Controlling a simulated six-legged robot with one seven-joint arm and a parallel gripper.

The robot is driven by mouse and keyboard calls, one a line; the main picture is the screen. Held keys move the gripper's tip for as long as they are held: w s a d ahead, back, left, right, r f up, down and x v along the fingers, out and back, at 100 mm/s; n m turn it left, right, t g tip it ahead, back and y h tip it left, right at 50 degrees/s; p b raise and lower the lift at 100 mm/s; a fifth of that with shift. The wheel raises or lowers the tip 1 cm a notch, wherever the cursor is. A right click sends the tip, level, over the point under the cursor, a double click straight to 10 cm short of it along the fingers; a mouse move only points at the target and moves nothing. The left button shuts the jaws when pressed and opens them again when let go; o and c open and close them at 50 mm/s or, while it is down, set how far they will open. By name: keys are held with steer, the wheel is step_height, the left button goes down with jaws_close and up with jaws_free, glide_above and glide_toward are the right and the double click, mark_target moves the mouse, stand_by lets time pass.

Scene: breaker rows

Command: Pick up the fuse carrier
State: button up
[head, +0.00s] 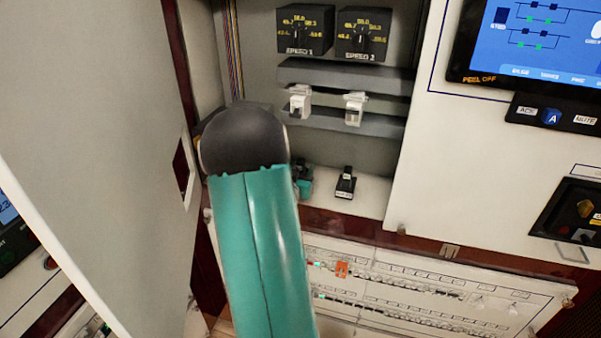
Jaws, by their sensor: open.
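A small black piece with an upright grip and a pale label on its front, which looks like the fuse carrier (345,184), stands on the white ledge at the bottom of the open cabinet in the head view. Just left of it, a dark and teal piece (304,182) shows partly from behind my arm; I cannot tell whether it is a second object or part of my arm. My teal arm with its black joint fills the middle of the view. My gripper is hidden, so its distance from the fuse carrier cannot be seen.
Two white clips (354,108) sit on grey rails above the ledge, below two black speed dials (362,34). A large pale door (90,130) stands open at left. A breaker panel (430,290) lies below, and a screen (545,40) is at upper right.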

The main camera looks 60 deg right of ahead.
jaws_close()
steer(key=shift+r, duration=0.15)
